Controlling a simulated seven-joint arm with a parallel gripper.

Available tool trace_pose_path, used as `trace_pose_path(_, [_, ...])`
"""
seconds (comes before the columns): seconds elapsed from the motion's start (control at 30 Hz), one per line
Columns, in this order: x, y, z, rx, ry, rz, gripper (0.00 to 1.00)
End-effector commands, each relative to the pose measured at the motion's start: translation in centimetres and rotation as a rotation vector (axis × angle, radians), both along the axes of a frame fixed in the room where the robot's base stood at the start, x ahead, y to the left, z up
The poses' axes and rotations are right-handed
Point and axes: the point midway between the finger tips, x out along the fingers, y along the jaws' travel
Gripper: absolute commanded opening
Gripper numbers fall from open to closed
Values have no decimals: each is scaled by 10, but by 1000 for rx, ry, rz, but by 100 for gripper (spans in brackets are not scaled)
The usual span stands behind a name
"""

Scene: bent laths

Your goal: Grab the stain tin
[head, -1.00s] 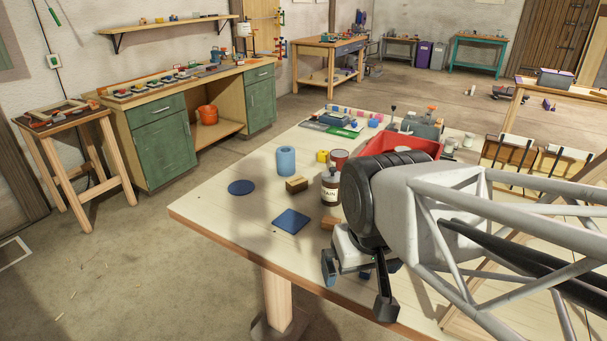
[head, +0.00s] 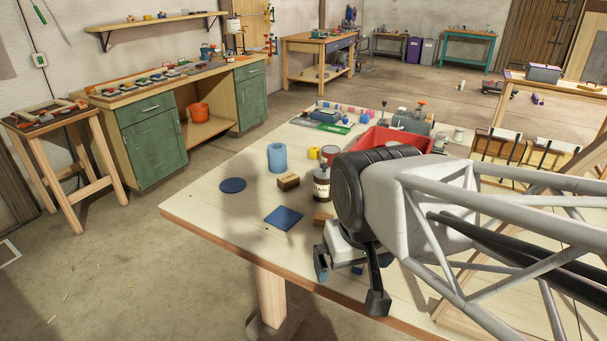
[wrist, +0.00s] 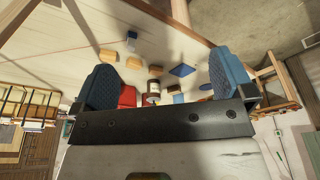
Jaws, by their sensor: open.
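The stain tin (head: 321,190) is a dark brown can with a pale label reading "TAIN" in part, upright on the workbench (head: 225,216). My arm stands close to its right in the head view. It also shows in the wrist view (wrist: 153,92), between the fingers and beyond them, its lower part hidden by my gripper's dark body. My gripper (head: 350,283) is open and empty, near the bench's front edge and apart from the tin. Its two blue fingers show in the wrist view (wrist: 163,80).
Around the tin are a wooden block (head: 288,181), a blue square (head: 284,217), a blue cylinder (head: 277,157), a dark red can (head: 329,153) and a red bin (head: 375,138). Another wooden block (head: 323,218) lies just in front. The bench's left part is mostly clear.

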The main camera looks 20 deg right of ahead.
Motion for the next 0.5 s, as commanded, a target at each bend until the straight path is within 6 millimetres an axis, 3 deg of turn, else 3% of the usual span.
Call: trace_pose_path(0.5, [10,-7,-3,-58,36,41,100])
